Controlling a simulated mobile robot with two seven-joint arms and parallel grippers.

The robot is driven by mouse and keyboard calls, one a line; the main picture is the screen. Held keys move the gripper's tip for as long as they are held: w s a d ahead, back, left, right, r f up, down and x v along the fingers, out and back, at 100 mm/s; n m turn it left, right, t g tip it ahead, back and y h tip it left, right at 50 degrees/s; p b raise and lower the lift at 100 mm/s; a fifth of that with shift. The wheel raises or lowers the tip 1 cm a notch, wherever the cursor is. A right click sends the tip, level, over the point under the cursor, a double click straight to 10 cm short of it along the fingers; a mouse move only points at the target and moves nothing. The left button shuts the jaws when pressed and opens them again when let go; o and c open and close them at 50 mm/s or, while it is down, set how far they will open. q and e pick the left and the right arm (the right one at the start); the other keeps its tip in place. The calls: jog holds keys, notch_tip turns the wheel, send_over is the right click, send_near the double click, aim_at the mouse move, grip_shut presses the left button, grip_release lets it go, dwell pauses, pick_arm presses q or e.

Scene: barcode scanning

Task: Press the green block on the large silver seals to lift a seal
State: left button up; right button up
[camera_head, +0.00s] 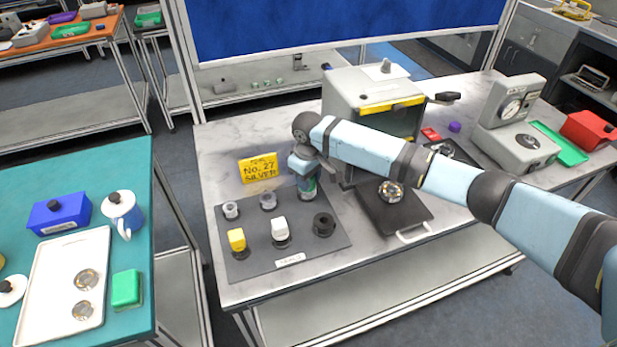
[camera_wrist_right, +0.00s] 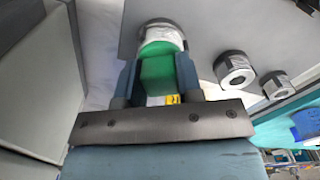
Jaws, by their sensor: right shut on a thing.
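My right gripper (camera_head: 307,165) reaches over the dark mat and is shut on the green block (camera_wrist_right: 158,72). In the wrist view the block sits between both fingers, over the large silver seals (camera_wrist_right: 163,36) at the right end of the mat's back row. The block appears to be at the top of these seals; I cannot tell whether it touches. In the head view the gripper mostly covers them. Two smaller silver seal groups, middle (camera_head: 268,200) and left (camera_head: 231,210), stand beside them. My left gripper is not in view.
The mat (camera_head: 295,245) also holds a yellow block (camera_head: 237,239), a white block (camera_head: 280,228) and an empty dark holder (camera_head: 324,224). A yellow sign (camera_head: 258,168) reads "No. 27 SILVER". A grey press box (camera_head: 360,92) and a dark plate (camera_head: 405,215) are close on the right.

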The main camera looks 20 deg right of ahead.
jog(key=shift+s+f+p, duration=0.2)
jog(key=shift+f+p, duration=0.15)
jog(key=shift+p, duration=0.05)
dwell(1.8)
jog(key=shift+r, duration=0.15)
jog(key=shift+w+r+p, duration=0.15)
jog(key=shift+r+p, duration=0.6)
jog(key=shift+p, duration=0.25)
notch_tip(320, 180, up, 2)
jog(key=shift+r+p, duration=0.15)
jog(key=shift+p, duration=0.95)
notch_tip(320, 180, up, 2)
jog(key=p, duration=0.2)
jog(key=shift+r+p, duration=0.25)
jog(key=shift+p, duration=0.1)
jog(key=shift+r+p, duration=0.45)
jog(key=shift+p, duration=0.05)
jog(key=shift+w, duration=0.1)
